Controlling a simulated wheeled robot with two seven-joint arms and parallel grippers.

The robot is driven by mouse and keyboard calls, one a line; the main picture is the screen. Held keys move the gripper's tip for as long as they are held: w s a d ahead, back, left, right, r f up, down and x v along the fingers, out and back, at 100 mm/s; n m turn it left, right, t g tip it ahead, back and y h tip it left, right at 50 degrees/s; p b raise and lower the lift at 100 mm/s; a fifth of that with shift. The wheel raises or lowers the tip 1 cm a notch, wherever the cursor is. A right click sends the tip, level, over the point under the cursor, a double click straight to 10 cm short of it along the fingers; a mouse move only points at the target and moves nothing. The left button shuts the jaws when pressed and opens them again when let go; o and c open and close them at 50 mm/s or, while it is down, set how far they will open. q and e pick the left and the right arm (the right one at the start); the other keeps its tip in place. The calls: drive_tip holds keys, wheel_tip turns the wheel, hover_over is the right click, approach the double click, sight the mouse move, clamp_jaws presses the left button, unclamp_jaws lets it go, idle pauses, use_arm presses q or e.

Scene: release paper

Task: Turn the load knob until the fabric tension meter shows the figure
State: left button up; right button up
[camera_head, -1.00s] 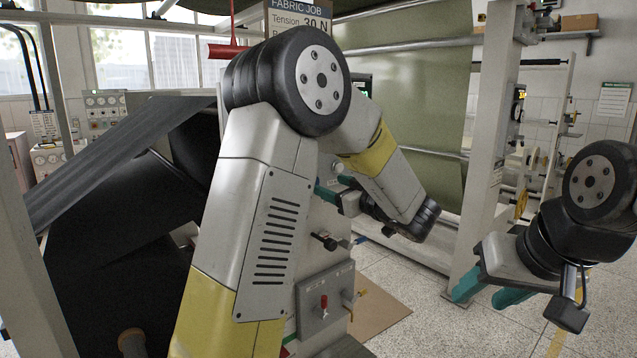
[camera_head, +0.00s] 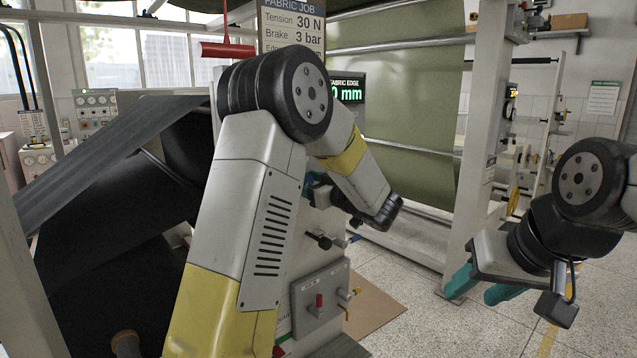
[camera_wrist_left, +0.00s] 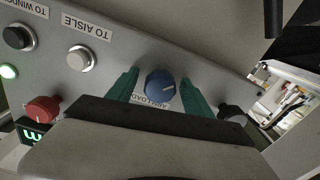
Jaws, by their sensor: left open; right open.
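The blue load knob (camera_wrist_left: 160,86), with a white pointer line and a partly hidden "ARM LOAD" label, shows in the left wrist view. My left gripper (camera_wrist_left: 158,77) is open, one green finger on each side of the knob; I cannot tell whether they touch it. In the head view this gripper (camera_head: 311,184) is mostly hidden behind my arm, and the knob is hidden. My right gripper (camera_head: 477,288) is open and empty over the floor at the right. The job sign (camera_head: 292,28) reads Tension 30 N, Brake 3 bar. I cannot make out a tension meter reading.
A red knob (camera_wrist_left: 43,109), a white button (camera_wrist_left: 81,58) and a black button (camera_wrist_left: 19,37) sit on the panel near the blue knob. A fabric edge display (camera_head: 347,90) is partly covered by my arm.

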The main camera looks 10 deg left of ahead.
use_arm(q)
clamp_jaws()
drive_tip(key=shift+m, duration=0.3)
drive_tip(key=m, duration=0.3)
drive_tip(key=shift+m, duration=2.2)
unclamp_jaws()
